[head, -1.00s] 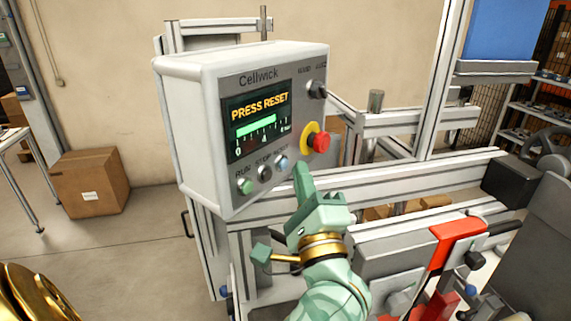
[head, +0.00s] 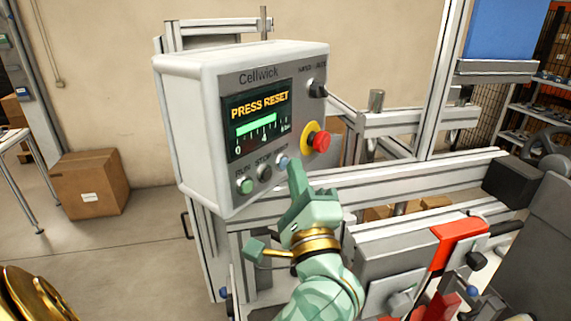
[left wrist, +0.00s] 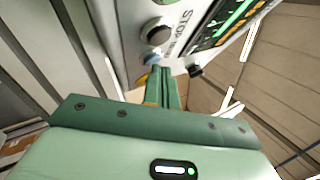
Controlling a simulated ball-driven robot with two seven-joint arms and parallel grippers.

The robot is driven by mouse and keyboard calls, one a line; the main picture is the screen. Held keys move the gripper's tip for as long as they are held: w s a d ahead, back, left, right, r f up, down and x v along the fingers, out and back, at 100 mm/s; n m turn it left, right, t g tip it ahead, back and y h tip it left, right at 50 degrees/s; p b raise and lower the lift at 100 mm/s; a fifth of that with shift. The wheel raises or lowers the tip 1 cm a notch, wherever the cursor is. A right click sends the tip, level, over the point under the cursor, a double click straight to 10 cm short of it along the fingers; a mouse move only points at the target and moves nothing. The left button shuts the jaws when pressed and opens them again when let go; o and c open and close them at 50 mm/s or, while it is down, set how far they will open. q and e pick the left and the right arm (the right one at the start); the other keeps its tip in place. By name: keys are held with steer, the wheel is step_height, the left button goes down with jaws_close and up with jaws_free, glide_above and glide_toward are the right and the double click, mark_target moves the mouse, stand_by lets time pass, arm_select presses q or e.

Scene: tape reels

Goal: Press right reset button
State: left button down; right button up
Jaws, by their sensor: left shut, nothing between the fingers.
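The grey control box (head: 200,150) carries a row of RUN, STOP and RESET buttons under its screen, which reads PRESS RESET. The blue reset button (head: 282,163) is the rightmost of the row, and the fingertip partly covers its label. My left gripper (head: 294,168) is shut and empty, its fingertips just right of and in front of this button. In the left wrist view, the closed fingers (left wrist: 163,80) point at the blue button (left wrist: 150,58). I cannot tell if they touch. My right gripper is not in view.
A red emergency stop (head: 320,141) on a yellow ring sits just above and right of the fingertips. The black stop button (head: 264,172) and green run button (head: 244,186) are to the left. A metal rail (head: 400,192) runs right, with a red clamp part (head: 458,240) below.

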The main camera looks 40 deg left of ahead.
arm_select(q)
steer(key=shift+a, duration=0.2)
steer(key=shift+d, duration=0.1)
stand_by(0.4)
steer(key=shift+d+b, duration=0.55)
steer(key=shift+d, duration=0.15)
steer(key=d+b, duration=0.2)
steer(key=d, duration=0.3)
steer(key=shift+s, duration=0.1)
stand_by(0.8)
